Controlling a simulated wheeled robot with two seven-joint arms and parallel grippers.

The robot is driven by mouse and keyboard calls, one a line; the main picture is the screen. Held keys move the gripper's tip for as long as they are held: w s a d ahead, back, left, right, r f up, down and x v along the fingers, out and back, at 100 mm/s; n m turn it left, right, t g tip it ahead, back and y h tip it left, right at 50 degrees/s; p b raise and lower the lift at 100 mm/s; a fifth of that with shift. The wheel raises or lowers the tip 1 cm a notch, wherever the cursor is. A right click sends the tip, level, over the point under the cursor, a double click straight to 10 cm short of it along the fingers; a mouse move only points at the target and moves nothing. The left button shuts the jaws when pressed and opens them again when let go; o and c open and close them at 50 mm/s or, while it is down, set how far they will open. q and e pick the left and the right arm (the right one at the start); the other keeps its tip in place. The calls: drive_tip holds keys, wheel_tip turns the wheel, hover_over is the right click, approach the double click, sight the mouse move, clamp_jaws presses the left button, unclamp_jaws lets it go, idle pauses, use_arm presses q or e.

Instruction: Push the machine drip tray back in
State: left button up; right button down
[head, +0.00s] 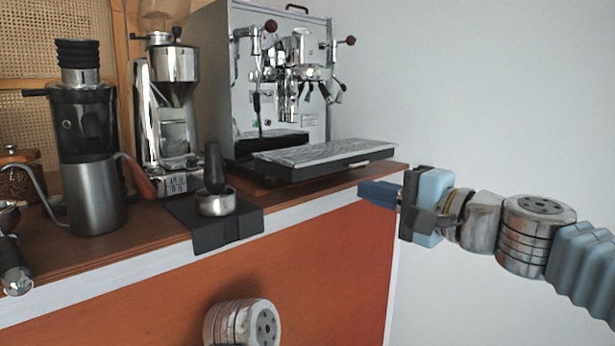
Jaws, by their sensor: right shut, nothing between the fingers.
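The espresso machine (285,85) stands on the cart at the back. Its drip tray (325,153), dark with a silver grate on top, sticks out from the machine's front toward the right. My right gripper (376,192) comes in from the right, below and to the right of the tray, near the cart's right edge. It is shut, empty and apart from the tray. Of my left arm only a round grey link shows at the bottom; the left gripper is not visible.
A steel kettle (95,195) and two grinders (172,120) stand to the left.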

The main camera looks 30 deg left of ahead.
sight(303, 172)
drive_tip(key=p+x, duration=0.3)
drive_tip(key=x, duration=0.8)
drive_tip(key=shift+a, duration=0.25)
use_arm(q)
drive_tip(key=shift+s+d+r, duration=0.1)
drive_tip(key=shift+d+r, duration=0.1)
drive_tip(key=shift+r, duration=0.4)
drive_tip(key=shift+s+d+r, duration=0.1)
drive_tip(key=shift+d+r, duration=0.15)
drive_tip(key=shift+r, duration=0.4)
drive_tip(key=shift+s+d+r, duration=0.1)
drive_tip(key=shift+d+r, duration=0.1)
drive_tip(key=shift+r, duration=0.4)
use_arm(e)
drive_tip(key=shift+w+a+f, duration=0.15)
drive_tip(key=shift+w+a, duration=0.15)
drive_tip(key=shift+a, duration=0.35)
use_arm(q)
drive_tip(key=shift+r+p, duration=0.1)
drive_tip(key=shift+p, duration=0.25)
